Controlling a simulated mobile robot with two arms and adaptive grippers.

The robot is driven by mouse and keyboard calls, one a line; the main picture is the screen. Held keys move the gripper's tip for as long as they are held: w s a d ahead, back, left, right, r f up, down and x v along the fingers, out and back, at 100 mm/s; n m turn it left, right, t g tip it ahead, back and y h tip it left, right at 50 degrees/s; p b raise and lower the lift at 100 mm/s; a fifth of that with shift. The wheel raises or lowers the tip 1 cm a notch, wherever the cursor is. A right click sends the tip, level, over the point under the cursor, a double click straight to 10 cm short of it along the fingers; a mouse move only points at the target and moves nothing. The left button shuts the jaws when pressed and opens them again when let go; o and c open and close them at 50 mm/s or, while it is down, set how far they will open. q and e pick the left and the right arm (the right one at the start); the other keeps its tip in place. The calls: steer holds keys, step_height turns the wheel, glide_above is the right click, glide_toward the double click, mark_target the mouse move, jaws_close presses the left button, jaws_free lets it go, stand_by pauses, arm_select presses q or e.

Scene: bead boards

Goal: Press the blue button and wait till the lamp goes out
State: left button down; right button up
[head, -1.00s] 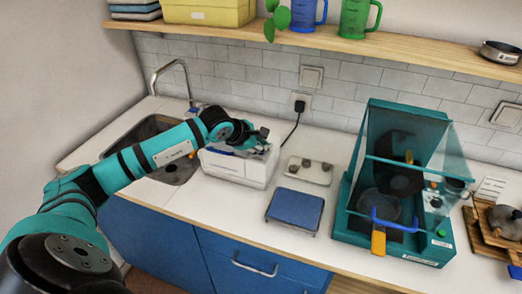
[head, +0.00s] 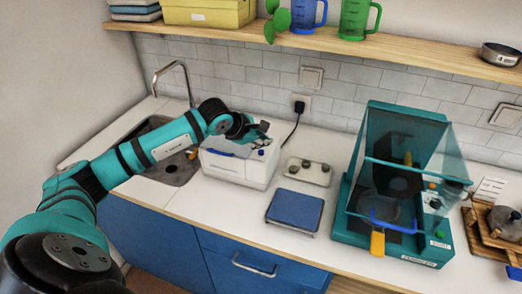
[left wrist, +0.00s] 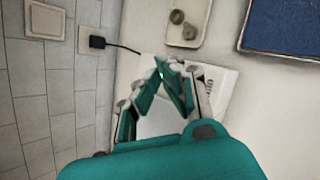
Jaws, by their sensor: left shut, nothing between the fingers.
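My left gripper (head: 262,130) is shut and empty, just above the back right of a white appliance (head: 238,170). The appliance has a blue handle-like strip (head: 218,153) on its left front and a small dark bluish knob (head: 261,152) on top, which may be the blue button. In the left wrist view, the closed fingertips (left wrist: 171,65) are in front of the white appliance (left wrist: 220,85). A tiny green light (left wrist: 160,73) shows beside them; I cannot tell whether it is the lamp. My right gripper is not in view.
A pale tray with small knobs (head: 318,176) and a blue-topped plate (head: 295,208) lie right of the appliance. A teal machine with a clear hood (head: 398,245) stands further right. A sink (head: 150,130) is left; a shelf (head: 400,58) runs above.

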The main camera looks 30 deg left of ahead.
mark_target(263, 152)
arm_select(q)
steer(key=shift+r+p, duration=0.75)
steer(key=shift+r, duration=1.4)
steer(key=shift+f, duration=0.1)
